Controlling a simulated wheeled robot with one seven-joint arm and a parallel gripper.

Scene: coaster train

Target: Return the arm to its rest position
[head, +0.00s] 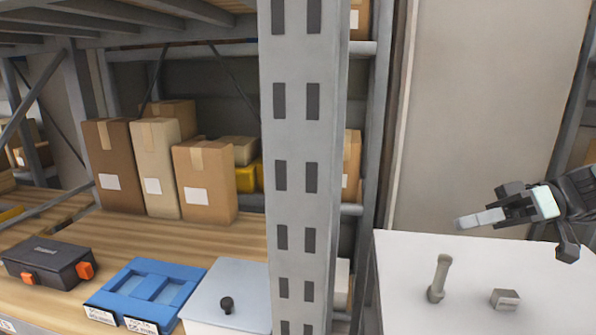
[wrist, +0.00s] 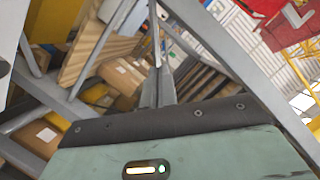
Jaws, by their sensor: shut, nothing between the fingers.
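My gripper (head: 481,218) is at the right of the head view, above the back part of a white table (head: 400,262). It points left, its fingers are together, and nothing is held. In the wrist view the shut fingers (wrist: 158,85) stick out past the green gripper body, with shelving behind them.
On the table stand a pale upright handle-like piece (head: 440,278) and a small grey block (head: 505,299). A grey rack post (head: 305,150) rises left of the table. Shelves hold cardboard boxes (head: 205,185), a black toolbox (head: 48,262), a blue crate (head: 150,290) and a grey-lidded box (head: 228,285).

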